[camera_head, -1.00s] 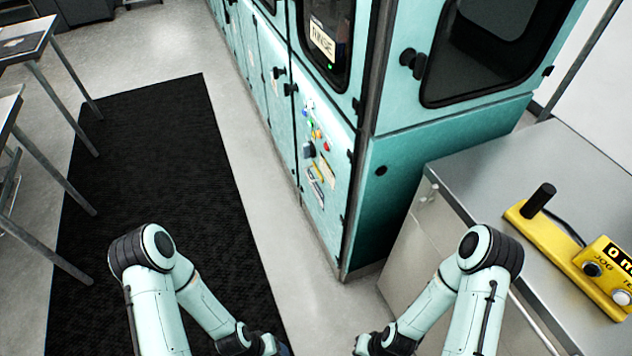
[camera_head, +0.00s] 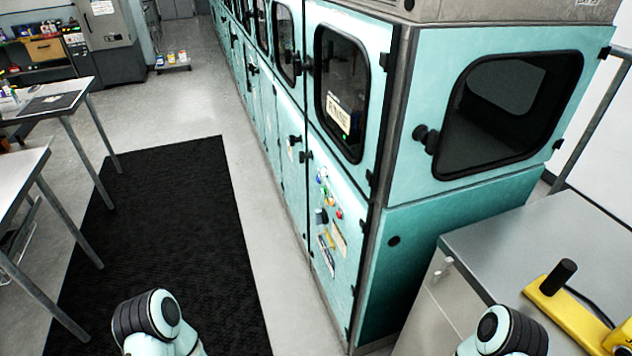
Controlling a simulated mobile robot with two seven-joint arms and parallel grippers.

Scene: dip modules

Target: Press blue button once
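A small control panel (camera_head: 328,222) sits on the side of the teal machine (camera_head: 345,170), low on its left-facing side. It carries several small coloured buttons, among them what looks like a blue button (camera_head: 319,179) near its top, too small to make out clearly. Green, yellow and red spots and a black knob sit around and below it. My left and right arms show only as upper links at the bottom edge, well short of the panel. Both grippers are out of the frame.
A metal table (camera_head: 505,245) with a yellow control box (camera_head: 570,318) and black lever stands at the right, beside the machine. A black mat (camera_head: 165,250) covers the floor at left. Tables (camera_head: 35,105) stand along the left edge. Pale floor runs between mat and machine.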

